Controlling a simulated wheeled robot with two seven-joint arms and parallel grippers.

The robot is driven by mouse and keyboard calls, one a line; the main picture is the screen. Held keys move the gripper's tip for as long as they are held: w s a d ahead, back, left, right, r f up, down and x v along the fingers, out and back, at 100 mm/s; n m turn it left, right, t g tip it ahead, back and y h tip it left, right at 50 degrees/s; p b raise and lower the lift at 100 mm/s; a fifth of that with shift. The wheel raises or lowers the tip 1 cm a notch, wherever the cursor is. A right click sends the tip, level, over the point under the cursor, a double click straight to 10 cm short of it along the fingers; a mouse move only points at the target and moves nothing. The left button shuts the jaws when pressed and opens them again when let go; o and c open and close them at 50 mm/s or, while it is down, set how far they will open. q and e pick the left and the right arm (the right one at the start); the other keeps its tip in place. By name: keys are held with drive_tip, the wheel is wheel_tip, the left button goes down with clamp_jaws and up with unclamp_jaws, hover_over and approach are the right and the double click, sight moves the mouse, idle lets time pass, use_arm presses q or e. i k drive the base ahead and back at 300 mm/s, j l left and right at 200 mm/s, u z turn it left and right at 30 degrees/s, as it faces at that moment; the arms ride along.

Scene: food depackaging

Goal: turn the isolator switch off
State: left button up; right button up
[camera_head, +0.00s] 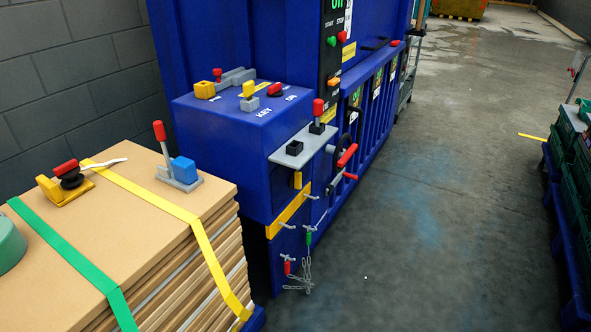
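I cannot tell for sure which fitting is the isolator switch. On top of the blue control box are a yellow block with a red knob (208,86), a yellow-and-grey fitting (249,96) and a red knob on a dark base (274,90) near white lettering that includes "KEY". A red-knobbed lever (318,115) stands upright on a grey plate at the box's right. Neither gripper is in view.
The cardboard stack (140,205) has yellow and green straps and a red-knobbed lever beside a blue block (180,168). The blue machine (240,40) stands behind. Chains and tags (300,270) hang from the box front. Floor (430,230) is clear between the machine and green crates (572,165).

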sight(294, 180)
drive_tip(key=i+l+u, duration=0.1)
drive_tip(key=i+l, duration=0.15)
drive_tip(key=l, duration=0.2)
drive_tip(key=i+l+u, duration=0.1)
drive_tip(key=i+l, duration=0.15)
drive_tip(key=l, duration=0.2)
drive_tip(key=i+l+u, duration=0.1)
drive_tip(key=i+l, duration=0.15)
drive_tip(key=l, duration=0.2)
drive_tip(key=i+l+u, duration=0.1)
drive_tip(key=l, duration=0.4)
drive_tip(key=i+l+u, duration=0.1)
drive_tip(key=i+l, duration=0.2)
drive_tip(key=l, duration=0.2)
drive_tip(key=i+l+u, duration=0.1)
drive_tip(key=l, duration=0.45)
drive_tip(key=i+l+u, duration=0.1)
drive_tip(key=l, duration=0.4)
drive_tip(key=i+l+u, duration=0.1)
drive_tip(key=i+l, duration=0.15)
drive_tip(key=l, duration=0.35)
